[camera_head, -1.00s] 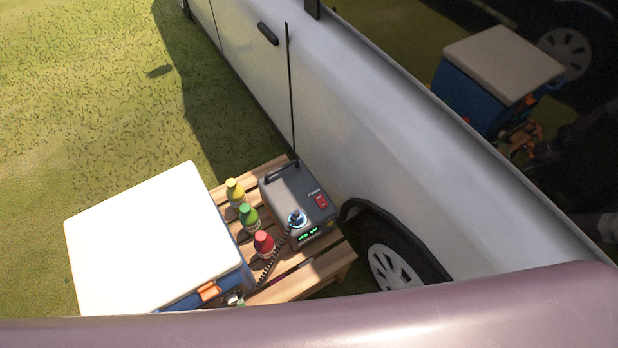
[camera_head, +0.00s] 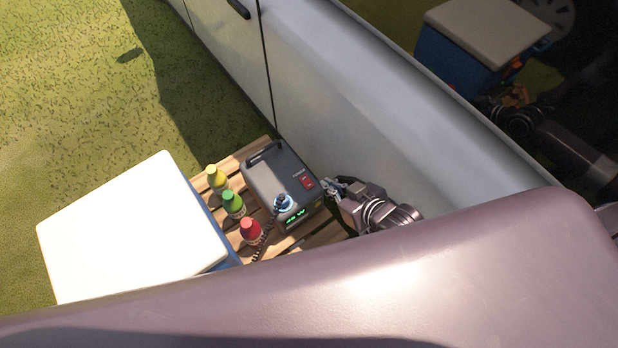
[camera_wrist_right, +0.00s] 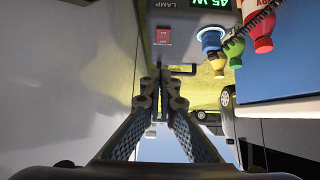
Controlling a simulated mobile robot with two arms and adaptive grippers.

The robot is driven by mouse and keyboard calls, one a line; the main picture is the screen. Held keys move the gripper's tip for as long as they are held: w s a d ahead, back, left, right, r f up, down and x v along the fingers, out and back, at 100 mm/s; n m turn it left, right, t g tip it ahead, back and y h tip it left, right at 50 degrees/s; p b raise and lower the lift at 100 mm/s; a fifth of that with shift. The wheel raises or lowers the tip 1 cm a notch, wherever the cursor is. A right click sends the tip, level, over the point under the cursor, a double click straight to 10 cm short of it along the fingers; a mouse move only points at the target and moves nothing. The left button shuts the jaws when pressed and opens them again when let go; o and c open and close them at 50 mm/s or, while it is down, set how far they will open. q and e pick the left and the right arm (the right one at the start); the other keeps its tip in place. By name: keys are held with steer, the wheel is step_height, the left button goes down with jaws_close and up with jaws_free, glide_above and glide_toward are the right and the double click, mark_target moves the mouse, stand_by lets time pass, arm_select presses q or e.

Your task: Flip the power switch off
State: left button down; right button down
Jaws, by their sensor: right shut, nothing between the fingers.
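The grey power station (camera_head: 281,180) stands on a slatted wooden table, with a carry handle at its far end. My right gripper (camera_head: 330,185) is just right of the switch, also in the right wrist view (camera_wrist_right: 166,76), shut and empty. My left gripper is out of view.
Three bottles, yellow (camera_head: 216,179), green (camera_head: 233,204) and red (camera_head: 250,231), stand left of the power station. A white-lidded blue cooler (camera_head: 130,230) is further left. The white vehicle's side (camera_head: 340,110) borders the table on the right.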

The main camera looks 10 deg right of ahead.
steer(key=shift+a+r, duration=0.15)
steer(key=shift+r, duration=0.15)
steer(key=b, duration=0.1)
glide_above(309, 183)
steer(key=f, duration=0.6)
steer(key=shift+s+d, duration=0.2)
steer(key=shift+s, duration=0.2)
steer(key=f, duration=0.3)
steer(key=shift+w+a+f, duration=0.15)
steer(key=shift+w+a, duration=0.05)
steer(key=shift+w, duration=0.05)
steer(key=shift+f, duration=0.45)
